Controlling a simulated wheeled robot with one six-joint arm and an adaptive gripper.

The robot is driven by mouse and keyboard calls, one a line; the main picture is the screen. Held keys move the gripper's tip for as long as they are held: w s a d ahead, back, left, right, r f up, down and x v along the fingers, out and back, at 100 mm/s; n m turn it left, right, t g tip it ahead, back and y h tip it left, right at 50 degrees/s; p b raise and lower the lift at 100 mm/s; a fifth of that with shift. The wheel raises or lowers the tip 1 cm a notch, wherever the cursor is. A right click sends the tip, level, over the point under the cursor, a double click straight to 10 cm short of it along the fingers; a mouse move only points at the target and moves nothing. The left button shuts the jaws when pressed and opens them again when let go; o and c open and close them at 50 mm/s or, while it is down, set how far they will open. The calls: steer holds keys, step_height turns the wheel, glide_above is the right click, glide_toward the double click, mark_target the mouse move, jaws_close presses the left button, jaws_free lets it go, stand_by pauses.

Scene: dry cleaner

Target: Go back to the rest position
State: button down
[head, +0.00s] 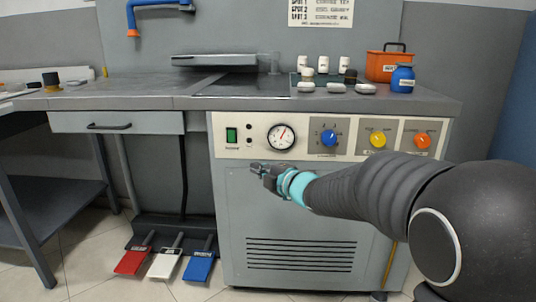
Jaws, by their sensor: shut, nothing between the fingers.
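My arm reaches in from the right edge of the head view, in front of the grey machine cabinet (235,230). My gripper (254,167) is at its end, pointing left, below the gauge on the control panel. The gripper is small in the picture; its fingers look closed and nothing shows between them. The arm hides part of the cabinet's right side. I cannot tell how far the gripper is from the cabinet front.
The worktop (150,99) holds small white containers (323,64), an orange box (388,65) and a blue jar (402,78). The panel has a gauge (281,136) and blue, yellow and orange knobs. Red, white and blue pedals (166,264) stand on the floor at lower left. A drawer (118,122) is closed.

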steer(key=d+f+m+h, duration=0.6)
steer(key=d+f+m, duration=0.1)
steer(key=f+m, duration=0.1)
steer(key=s+d+f+m+g+h, duration=0.3)
steer(key=s+d+m+h, duration=0.2)
steer(key=s+d+m, duration=0.3)
steer(key=s+d+r+m+g+p, duration=0.1)
steer(key=s+d+r+m, duration=0.1)
steer(key=s, duration=0.7)
steer(key=s+d+r+m+g+p, duration=0.1)
steer(key=s+d+m, duration=0.2)
steer(key=s, duration=0.7)
steer(key=s+d+r+m+g+p, duration=0.1)
steer(key=s+d+r+m, duration=0.1)
steer(key=s, duration=0.8)
steer(key=shift+d+r+m+g, duration=0.35)
steer(key=shift+d+m, duration=0.2)
steer(key=shift+m, duration=0.45)
steer(key=c, duration=1.9)
jaws_free()
